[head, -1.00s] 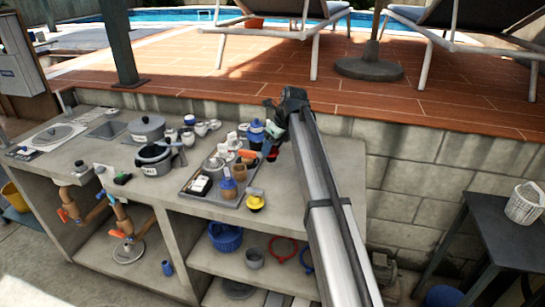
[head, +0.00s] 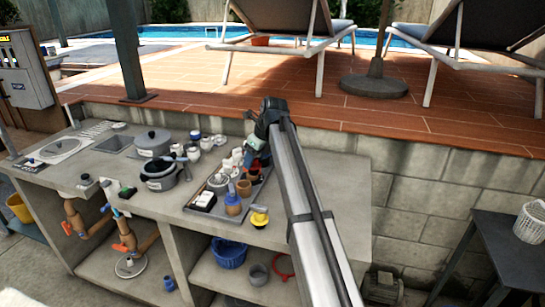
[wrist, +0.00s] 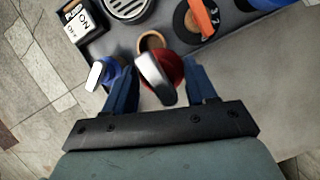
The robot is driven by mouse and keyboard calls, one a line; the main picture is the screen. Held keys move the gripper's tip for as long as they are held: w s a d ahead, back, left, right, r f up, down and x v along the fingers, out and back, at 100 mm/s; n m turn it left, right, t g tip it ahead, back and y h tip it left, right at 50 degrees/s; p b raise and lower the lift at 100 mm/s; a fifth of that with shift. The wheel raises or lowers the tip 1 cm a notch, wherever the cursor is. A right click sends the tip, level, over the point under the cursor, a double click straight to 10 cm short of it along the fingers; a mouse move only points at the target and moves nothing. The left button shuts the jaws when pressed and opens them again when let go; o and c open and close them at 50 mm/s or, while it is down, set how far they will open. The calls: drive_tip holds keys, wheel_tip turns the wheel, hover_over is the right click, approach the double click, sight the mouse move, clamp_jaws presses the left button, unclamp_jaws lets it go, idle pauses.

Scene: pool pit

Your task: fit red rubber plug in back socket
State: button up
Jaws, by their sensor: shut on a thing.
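In the wrist view a red round plug (wrist: 177,68) with a pale metal handle on top sits between the two blue fingers of my gripper (wrist: 160,88). The fingers are shut on it; their exact contact is partly hidden by the handle. In the head view my gripper (head: 256,150) is over the back right end of the dark tray (head: 210,212) on the worktop. I cannot tell which opening is the back socket; a square recess (head: 112,145) shows at the back left of the worktop.
The tray holds cups, jars and a blue item with a white top (wrist: 100,75) close to my left finger. An orange-handled item (wrist: 204,18) lies beyond. Pots (head: 152,143) stand left of the tray. A yellow item (head: 260,215) is at the front. The worktop (head: 335,190) at right is clear.

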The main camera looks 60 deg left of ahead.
drive_tip(key=s+a, duration=0.2)
drive_tip(key=s, duration=0.1)
drive_tip(key=shift+s+a+m, duration=0.1)
drive_tip(key=shift+a+m, duration=0.05)
drive_tip(key=shift+m, duration=0.25)
drive_tip(key=shift+f, duration=0.15)
drive_tip(key=shift+f, duration=1.75)
drive_tip(key=shift+f, duration=0.55)
drive_tip(key=shift+f, duration=1.25)
drive_tip(key=shift+f, duration=0.3)
idle(0.5)
